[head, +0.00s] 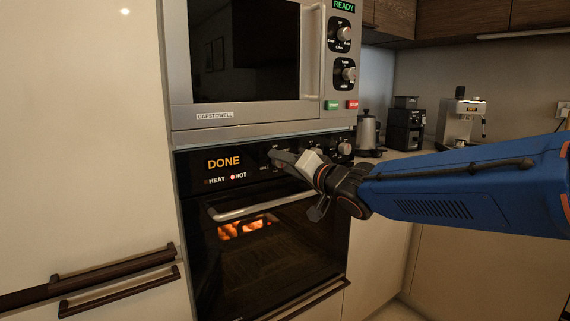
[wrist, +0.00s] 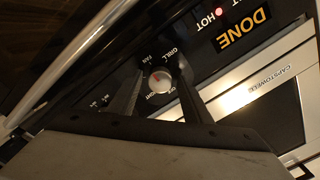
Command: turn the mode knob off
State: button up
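The oven's mode knob (wrist: 161,81) is a round silver dial with a small red mark, seen in the wrist view among the labels GRILL, FAN and LIGHT. My gripper (wrist: 160,72) has one finger on each side of the knob. The fingers stand apart, and I cannot tell whether they touch its sides. In the head view my gripper (head: 277,157) is at the oven's control panel (head: 192,167) and hides this knob. The oven display (head: 224,162) reads DONE, and the HOT light (head: 233,177) glows red.
A silver oven handle (head: 255,207) runs just below the panel, over a door with an orange glow behind it. Another oven knob (head: 345,148) is at the right. A microwave (head: 250,119) sits above. A kettle (head: 367,130) and coffee machines stand on the right counter.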

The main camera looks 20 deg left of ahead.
jog(key=c, duration=0.8)
